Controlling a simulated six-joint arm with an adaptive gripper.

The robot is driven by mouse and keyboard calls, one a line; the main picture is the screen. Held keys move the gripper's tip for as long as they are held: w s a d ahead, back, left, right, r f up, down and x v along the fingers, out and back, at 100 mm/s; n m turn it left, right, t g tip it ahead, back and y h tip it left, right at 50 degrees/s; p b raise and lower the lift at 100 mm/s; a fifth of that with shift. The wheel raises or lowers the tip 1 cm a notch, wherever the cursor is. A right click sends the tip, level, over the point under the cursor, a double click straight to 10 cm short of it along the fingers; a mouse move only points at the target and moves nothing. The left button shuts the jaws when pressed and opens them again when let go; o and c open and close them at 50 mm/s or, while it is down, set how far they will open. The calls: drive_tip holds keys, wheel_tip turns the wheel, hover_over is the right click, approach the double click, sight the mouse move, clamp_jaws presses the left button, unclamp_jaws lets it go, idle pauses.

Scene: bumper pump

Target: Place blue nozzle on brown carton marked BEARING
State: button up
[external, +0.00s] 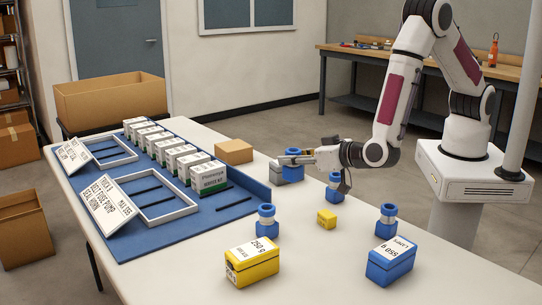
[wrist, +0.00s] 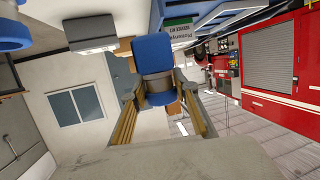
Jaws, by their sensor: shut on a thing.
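My gripper (external: 293,157) is shut on a blue nozzle with a grey middle band. The nozzle (wrist: 153,60) shows between my two fingers in the wrist view; in the external view it is partly covered by the fingers, near a grey box (external: 290,174). I cannot tell its exact height above the table. A small brown carton (external: 234,151) sits on the white table left of my gripper, beside the blue mat. No BEARING mark is readable on it from here. My gripper is apart from this carton.
More blue nozzles stand on the table (external: 333,190), (external: 266,221), (external: 387,221). A small yellow box (external: 326,219), a larger yellow box (external: 251,262) and a blue box (external: 392,262) are nearer the front. White-green boxes (external: 190,162) and frames occupy the blue mat (external: 125,243).

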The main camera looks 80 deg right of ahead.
drive_tip(key=shift+d, duration=0.15)
